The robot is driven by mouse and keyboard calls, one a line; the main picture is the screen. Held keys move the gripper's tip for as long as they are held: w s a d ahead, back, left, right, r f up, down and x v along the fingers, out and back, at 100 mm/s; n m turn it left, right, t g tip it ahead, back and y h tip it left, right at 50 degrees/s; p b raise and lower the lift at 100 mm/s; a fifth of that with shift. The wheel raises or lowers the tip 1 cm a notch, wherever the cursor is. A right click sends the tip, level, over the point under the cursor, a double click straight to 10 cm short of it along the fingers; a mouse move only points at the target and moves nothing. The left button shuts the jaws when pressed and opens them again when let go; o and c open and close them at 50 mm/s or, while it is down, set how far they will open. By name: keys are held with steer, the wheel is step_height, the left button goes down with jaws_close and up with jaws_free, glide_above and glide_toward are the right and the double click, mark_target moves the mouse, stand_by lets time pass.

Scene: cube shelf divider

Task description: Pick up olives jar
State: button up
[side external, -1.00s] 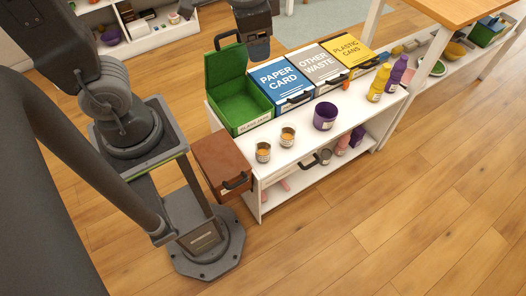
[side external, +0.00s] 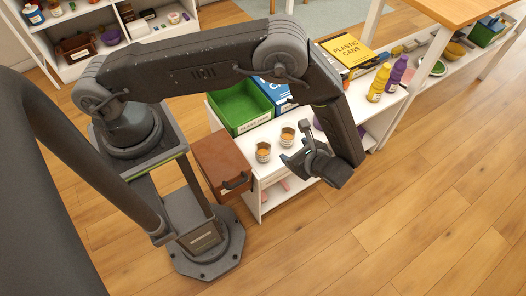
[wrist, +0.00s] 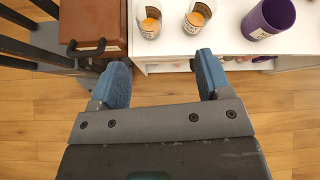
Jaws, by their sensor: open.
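Two small glass jars with orange contents stand upright on the white shelf top. One jar (side external: 263,152) is nearer the brown box and the other jar (side external: 287,137) is to its right. Both show in the wrist view, the left jar (wrist: 150,22) and the right jar (wrist: 197,18). Their labels are too small to read, so I cannot tell which thing is the olives jar. My gripper (side external: 297,146) is at the front of the shelf, beside the jars. In the wrist view my gripper (wrist: 163,70) is open and empty, its blue fingers apart and short of the jars.
A purple cup (wrist: 268,18) stands right of the jars. A brown box (side external: 218,163) adjoins the shelf's left end. A green bin (side external: 232,107) is behind the jars. Yellow (side external: 379,83) and purple bottles (side external: 396,73) stand farther right. Floor in front is clear.

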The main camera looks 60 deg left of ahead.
mark_target(266, 157)
steer(key=s+a+f+m+t+y, duration=0.1)
steer(key=s+f+m, duration=0.15)
steer(key=f, duration=0.35)
steer(key=s+a+f+m+t+y, duration=0.1)
steer(key=s+f+m+t, duration=0.15)
steer(key=f, duration=0.45)
steer(key=shift+g, duration=0.45)
steer(key=x, duration=0.8)
steer(key=shift+s, duration=0.1)
steer(key=shift+x, duration=2.85)
steer(key=shift+r, duration=0.25)
steer(key=shift+c, duration=0.4)
steer(key=c, duration=0.7)
